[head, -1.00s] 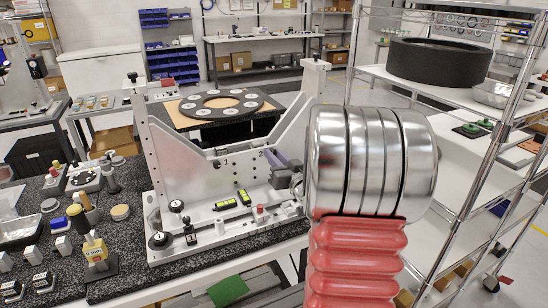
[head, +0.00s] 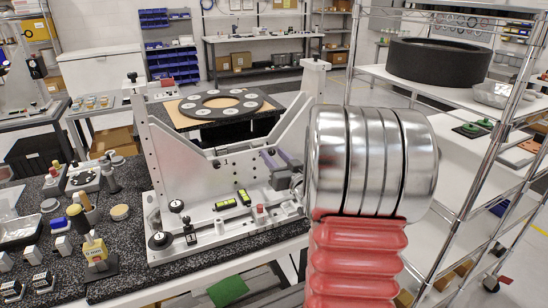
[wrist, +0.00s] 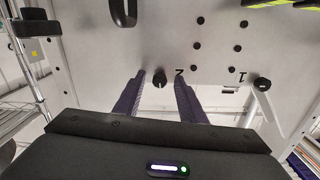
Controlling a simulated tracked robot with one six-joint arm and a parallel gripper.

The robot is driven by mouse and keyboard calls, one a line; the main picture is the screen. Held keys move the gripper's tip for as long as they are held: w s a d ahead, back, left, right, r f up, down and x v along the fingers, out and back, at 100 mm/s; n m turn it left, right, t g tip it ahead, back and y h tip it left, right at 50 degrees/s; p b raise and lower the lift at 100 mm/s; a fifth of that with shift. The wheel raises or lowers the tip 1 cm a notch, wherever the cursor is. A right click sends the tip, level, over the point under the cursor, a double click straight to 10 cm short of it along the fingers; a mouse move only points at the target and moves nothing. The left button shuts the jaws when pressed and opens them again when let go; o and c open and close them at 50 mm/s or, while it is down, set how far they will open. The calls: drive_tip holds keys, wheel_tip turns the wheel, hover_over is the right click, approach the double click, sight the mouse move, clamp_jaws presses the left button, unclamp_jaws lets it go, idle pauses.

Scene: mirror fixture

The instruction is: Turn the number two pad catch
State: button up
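The number two pad catch (wrist: 159,79) is a small dark knob on the pale fixture plate (wrist: 85,70), beside the printed 2 in the wrist view. My gripper (wrist: 160,84) is open, with one purple-grey finger on each side of the catch. A gap shows between the catch and both fingers; I cannot tell how deep the tips reach. In the head view my gripper (head: 270,158) is at the right of the upright plate (head: 185,165) and hides the number 2 and its catch.
A similar dark knob (wrist: 262,84) sits by the number 1. A black handle (wrist: 123,13) stands out from the plate. The fixture base carries yellow-black blocks (head: 226,204) and a red-topped part (head: 260,210). A wire rack (head: 470,170) stands close on the right.

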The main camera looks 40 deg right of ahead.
drive_tip(key=v, duration=1.3)
drive_tip(key=shift+s+a, duration=0.15)
drive_tip(key=shift+s, duration=0.15)
drive_tip(key=shift+w, duration=0.1)
drive_tip(key=w+a+n+g, duration=0.15)
drive_tip(key=a+g, duration=0.45)
drive_tip(key=a, duration=0.7)
drive_tip(key=s+a+n+g+y, duration=0.1)
drive_tip(key=s+a+g+y, duration=0.1)
drive_tip(key=s+a, duration=0.4)
drive_tip(key=s+a+f+n+g+y, duration=0.1)
drive_tip(key=s+a, duration=0.5)
drive_tip(key=a, duration=0.8)
drive_tip(key=n+g+y, duration=0.1)
drive_tip(key=g+y, duration=0.1)
drive_tip(key=shift+s+a+f+g, duration=0.3)
drive_tip(key=shift+s+f+g, duration=0.05)
drive_tip(key=shift+s+g, duration=0.05)
